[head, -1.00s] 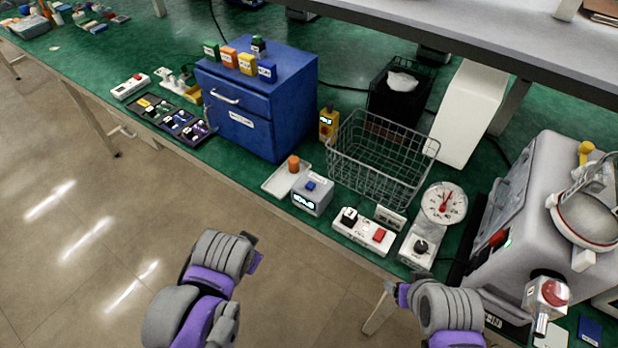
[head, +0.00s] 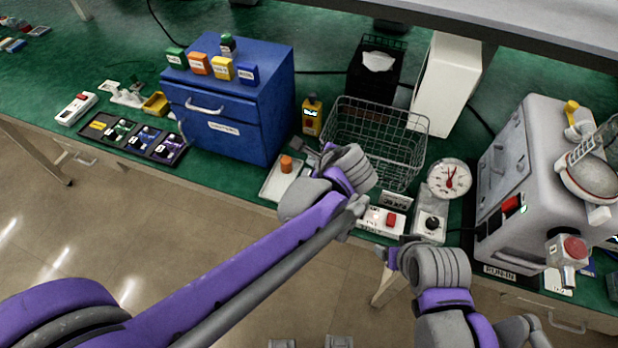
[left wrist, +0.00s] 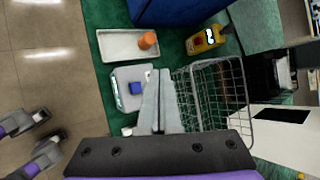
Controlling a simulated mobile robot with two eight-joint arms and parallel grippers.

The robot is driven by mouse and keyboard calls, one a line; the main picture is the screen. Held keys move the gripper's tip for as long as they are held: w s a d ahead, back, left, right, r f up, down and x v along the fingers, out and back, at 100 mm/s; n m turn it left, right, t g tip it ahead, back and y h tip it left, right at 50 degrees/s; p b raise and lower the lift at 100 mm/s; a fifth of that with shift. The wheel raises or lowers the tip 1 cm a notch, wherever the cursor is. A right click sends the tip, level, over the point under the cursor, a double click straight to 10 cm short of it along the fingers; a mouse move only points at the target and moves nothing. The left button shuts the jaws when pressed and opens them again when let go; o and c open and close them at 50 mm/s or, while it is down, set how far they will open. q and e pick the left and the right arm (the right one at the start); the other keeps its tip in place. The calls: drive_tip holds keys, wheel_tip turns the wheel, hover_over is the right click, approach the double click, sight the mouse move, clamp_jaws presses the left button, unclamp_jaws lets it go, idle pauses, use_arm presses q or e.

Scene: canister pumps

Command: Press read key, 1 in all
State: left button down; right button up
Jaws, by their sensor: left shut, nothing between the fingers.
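The blue key (left wrist: 136,88) is on a small grey box (left wrist: 130,76) with a lit display, seen in the left wrist view; I take it for the read key. My left gripper (left wrist: 159,73) is shut and empty. Its fingertips appear over the right part of the box, just right of the key; I cannot tell if they touch. In the head view my left arm hides the box and key. My right arm (head: 438,268) is at the front edge of the bench; its jaw state is unclear.
A white tray (head: 270,190) with an orange-capped item is left of the box. A wire basket (head: 400,150) stands behind. A white switch box with a red button (head: 391,220) and a dial gauge (head: 449,179) are to the right. A blue drawer cabinet (head: 235,120) stands left.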

use_arm(q)
drive_tip(key=shift+w+d+r+m, duration=0.15)
drive_tip(key=shift+w+d+m, duration=0.1)
drive_tip(key=shift+d+m, duration=0.25)
use_arm(e)
drive_tip(key=shift+a, duration=0.1)
use_arm(q)
wheel_tip(320, 180, down, 8)
drive_tip(key=b, duration=0.4)
drive_tip(key=shift+b, duration=0.4)
drive_tip(key=shift+f+b, duration=0.3)
drive_tip(key=shift+f, duration=0.15)
use_arm(e)
wheel_tip(320, 180, down, 7)
drive_tip(key=s, duration=0.2)
idle(0.7)
use_arm(q)
drive_tip(key=shift+f+b, duration=0.35)
drive_tip(key=shift+f, duration=0.1)
use_arm(e)
drive_tip(key=shift+s+f, duration=0.15)
drive_tip(key=shift+f, duration=0.15)
